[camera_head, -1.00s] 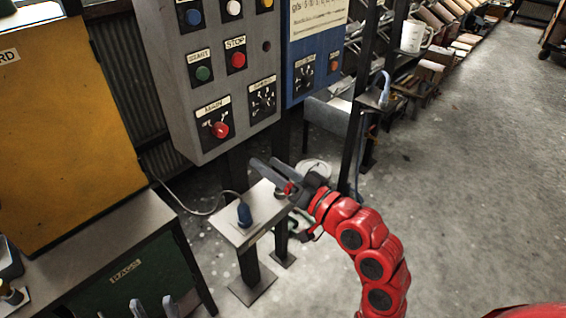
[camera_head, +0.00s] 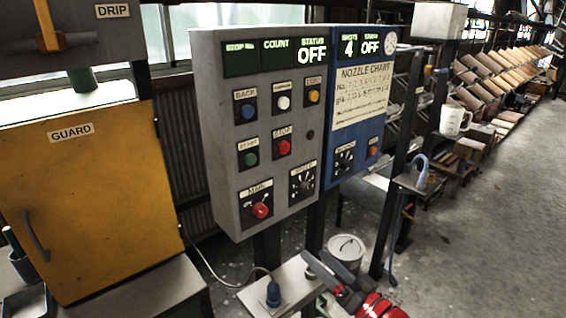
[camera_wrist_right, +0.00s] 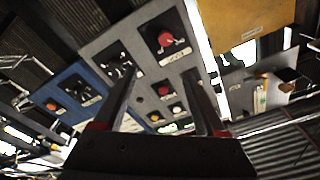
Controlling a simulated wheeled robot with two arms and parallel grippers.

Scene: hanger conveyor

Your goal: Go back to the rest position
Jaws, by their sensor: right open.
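My right gripper (camera_head: 330,275) is at the bottom of the head view, below the grey control panel (camera_head: 228,150) and beside the small shelf. Its jaws are open and nothing is between them. In the right wrist view, the two fingers of the right gripper (camera_wrist_right: 165,95) stand apart, with the panel's knobs and buttons behind them. The red main switch (camera_head: 260,210) and the red stop button (camera_head: 284,147) are on the panel, above the gripper. My left gripper does not show.
A blue panel (camera_head: 355,165) adjoins the grey one. A small shelf (camera_head: 295,290) holds a blue plug (camera_head: 273,293). A white bucket (camera_head: 346,250) stands behind the gripper. A yellow guard door (camera_head: 90,200) is at left. The floor (camera_head: 490,230) at right is clear.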

